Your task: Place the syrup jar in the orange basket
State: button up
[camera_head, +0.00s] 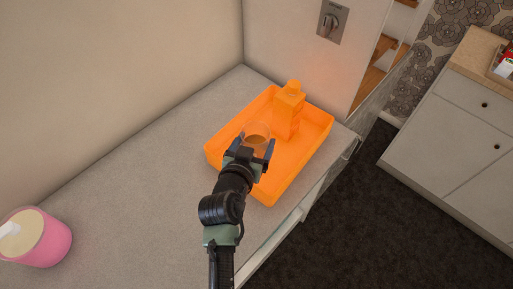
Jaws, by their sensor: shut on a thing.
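The orange basket (288,186) is a shallow tray on the counter near the corner. The syrup jar (257,131) looks like a small clear jar with brown contents. My gripper (252,148) is shut on it, with a finger on each side, over the left part of the basket. I cannot tell whether the jar touches the basket floor. My gripper hides the lower part of the jar.
An orange bottle (288,112) stands upright in the basket, just right of the jar. A pink cup (40,240) with pale contents stands at the lower left. The counter (150,170) between is clear. A white cabinet (450,140) stands across the dark floor at right.

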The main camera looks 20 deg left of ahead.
jog(key=shift+f, duration=1.65)
jog(key=shift+w+f, duration=0.1)
jog(key=o, duration=1.6)
jog(key=shift+f+b, duration=0.1)
jog(key=shift+b, duration=0.2)
jog(key=shift+c, duration=0.2)
jog(key=shift+r, duration=0.25)
jog(key=shift+s, duration=0.35)
jog(key=b+v, duration=0.1)
jog(key=v, duration=1)
jog(key=shift+s, duration=0.2)
